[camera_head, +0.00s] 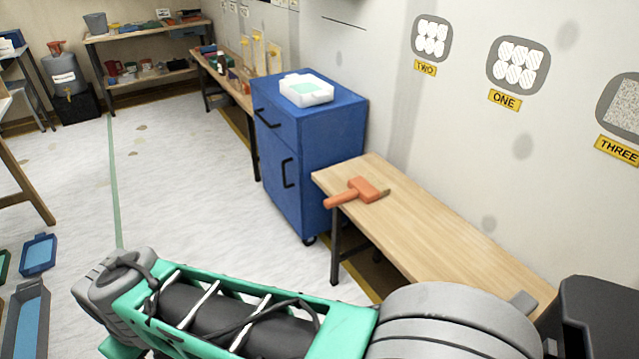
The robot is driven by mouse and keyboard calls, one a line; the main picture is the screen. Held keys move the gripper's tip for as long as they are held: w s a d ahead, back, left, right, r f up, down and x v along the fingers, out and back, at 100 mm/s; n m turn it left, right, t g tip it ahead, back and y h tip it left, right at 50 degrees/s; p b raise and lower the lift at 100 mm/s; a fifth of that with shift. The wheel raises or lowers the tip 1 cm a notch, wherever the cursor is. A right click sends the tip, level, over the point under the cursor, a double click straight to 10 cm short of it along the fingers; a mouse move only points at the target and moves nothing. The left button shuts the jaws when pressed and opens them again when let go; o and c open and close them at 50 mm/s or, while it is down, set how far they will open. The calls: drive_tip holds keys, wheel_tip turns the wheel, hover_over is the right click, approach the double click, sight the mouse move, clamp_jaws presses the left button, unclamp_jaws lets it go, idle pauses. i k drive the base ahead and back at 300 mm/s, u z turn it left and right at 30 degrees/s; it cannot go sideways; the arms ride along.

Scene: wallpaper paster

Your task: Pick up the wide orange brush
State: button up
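The wide orange brush (357,191) lies flat near the left end of a wooden table (445,246). Its handle points left and reaches the table's front edge, and its wide head is to the right. My arm crosses the bottom of the view, well in front of the brush and apart from it. The fingers of my gripper are not visible.
A blue cabinet (325,130) with a white tray (306,90) on top stands just left of the table. The rest of the tabletop is mostly clear. Blue trays (38,254) are at the lower left. Open floor (185,190) lies left of the cabinet.

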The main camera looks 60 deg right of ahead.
sight(369, 188)
drive_tip(key=z, duration=0.15)
drive_tip(key=i, duration=1)
drive_tip(key=z, duration=0.85)
drive_tip(key=i, duration=0.55)
drive_tip(key=z, duration=0.4)
